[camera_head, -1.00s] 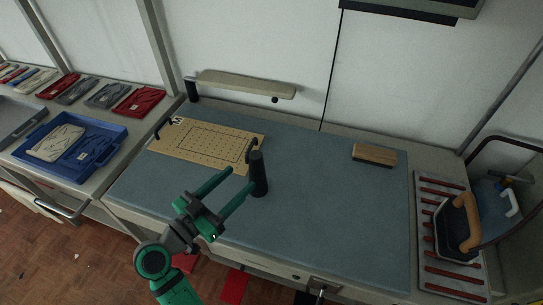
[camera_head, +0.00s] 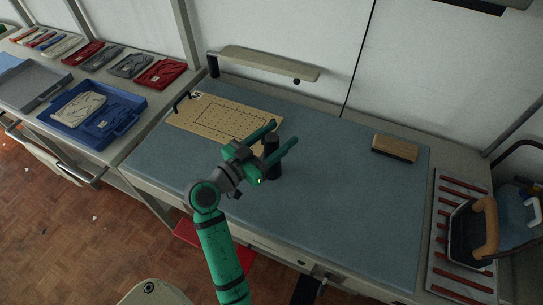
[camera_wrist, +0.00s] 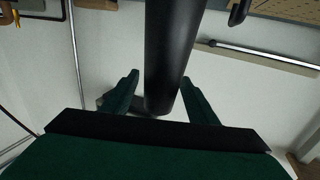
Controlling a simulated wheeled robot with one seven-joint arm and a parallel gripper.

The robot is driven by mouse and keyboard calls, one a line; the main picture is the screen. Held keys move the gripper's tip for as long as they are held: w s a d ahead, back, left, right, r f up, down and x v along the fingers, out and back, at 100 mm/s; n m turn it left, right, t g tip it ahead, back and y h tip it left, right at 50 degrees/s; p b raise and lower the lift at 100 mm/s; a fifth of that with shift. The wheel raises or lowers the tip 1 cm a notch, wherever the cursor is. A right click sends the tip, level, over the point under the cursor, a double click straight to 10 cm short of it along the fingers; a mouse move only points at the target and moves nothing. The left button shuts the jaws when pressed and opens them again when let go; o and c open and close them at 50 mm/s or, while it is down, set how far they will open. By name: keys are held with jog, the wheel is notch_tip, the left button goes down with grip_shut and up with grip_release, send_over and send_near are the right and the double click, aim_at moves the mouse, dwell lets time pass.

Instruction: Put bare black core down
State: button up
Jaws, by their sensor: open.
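The bare black core (camera_head: 273,164) is a dark cylinder standing upright on the blue-grey mat (camera_head: 340,200), just in front of the perforated board's right end. My gripper (camera_head: 285,132) is open, its two green fingers on either side of the core's upper part and reaching past it. In the wrist view the core (camera_wrist: 172,55) runs down between the two spread fingers (camera_wrist: 158,96). Whether either finger touches it cannot be told. The fingers hide part of the core in the head view.
The tan perforated board (camera_head: 215,115) lies behind and left, with dark handles. A wooden block (camera_head: 395,148) lies at the right back. An iron (camera_head: 472,230) rests on a red-striped stand at the far right. A blue tray (camera_head: 120,120) stands left. The mat's right half is mostly clear.

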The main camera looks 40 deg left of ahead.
jog(key=shift+w, duration=0.8)
jog(key=shift+d, duration=0.1)
jog(key=shift+c, duration=0.3)
grip_shut()
